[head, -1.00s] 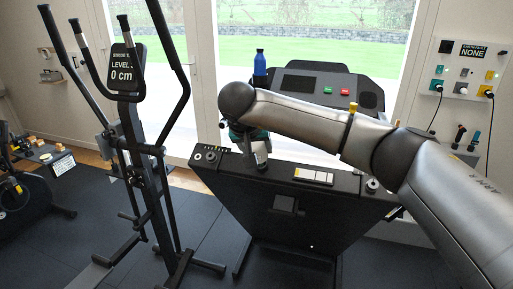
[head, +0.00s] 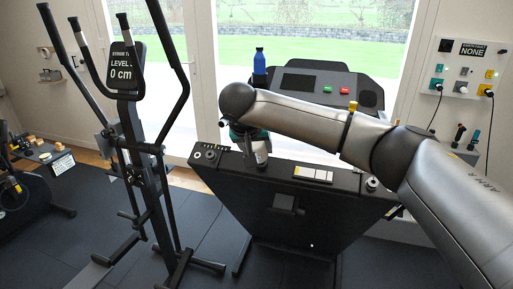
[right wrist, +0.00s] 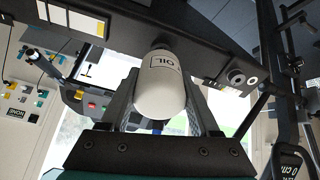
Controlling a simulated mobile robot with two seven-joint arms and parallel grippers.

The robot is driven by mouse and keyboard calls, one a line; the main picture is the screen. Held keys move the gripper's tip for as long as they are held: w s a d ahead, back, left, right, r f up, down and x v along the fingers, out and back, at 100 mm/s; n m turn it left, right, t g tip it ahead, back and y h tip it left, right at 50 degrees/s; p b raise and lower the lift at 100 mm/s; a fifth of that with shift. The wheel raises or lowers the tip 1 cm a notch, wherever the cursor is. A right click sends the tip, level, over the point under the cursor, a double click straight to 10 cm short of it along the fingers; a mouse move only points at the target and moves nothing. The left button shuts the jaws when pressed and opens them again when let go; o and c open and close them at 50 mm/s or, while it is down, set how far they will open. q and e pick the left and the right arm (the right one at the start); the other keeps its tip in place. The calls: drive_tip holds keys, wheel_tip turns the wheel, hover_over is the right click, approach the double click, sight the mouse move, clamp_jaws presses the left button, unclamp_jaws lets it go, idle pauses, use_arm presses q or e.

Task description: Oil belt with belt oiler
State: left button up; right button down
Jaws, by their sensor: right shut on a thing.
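My right gripper (head: 251,149) is shut on the belt oiler (head: 261,147), a small white bottle with a dark cap. In the right wrist view the oiler (right wrist: 159,92) sits between the two dark fingers, with "OIL" on its label and its cap end towards a dark surface. The treadmill (head: 322,205) shows a large dark sloping panel below the gripper; I cannot make out the belt on it. The oiler is over the panel's upper left edge; I cannot tell whether it touches. My left gripper is out of view.
An elliptical trainer (head: 128,130) stands close on the left. The treadmill console (head: 325,88) and a blue bottle (head: 259,62) are behind my right arm. A wall panel (head: 464,70) with plugs and cables is at the right.

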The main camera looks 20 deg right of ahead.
drive_tip(key=shift+f+p, duration=0.1)
drive_tip(key=shift+p, duration=0.55)
idle(6.1)
drive_tip(key=shift+s+a+r+p, duration=0.15)
drive_tip(key=shift+s+r+p, duration=0.1)
drive_tip(key=shift+r+p, duration=0.45)
drive_tip(key=shift+w+r+p+v, duration=0.15)
drive_tip(key=shift+p+v, duration=0.55)
drive_tip(key=shift+v, duration=0.7)
drive_tip(key=shift+w+r+p+v, duration=0.15)
drive_tip(key=shift+p+v, duration=0.5)
drive_tip(key=shift+v, duration=0.7)
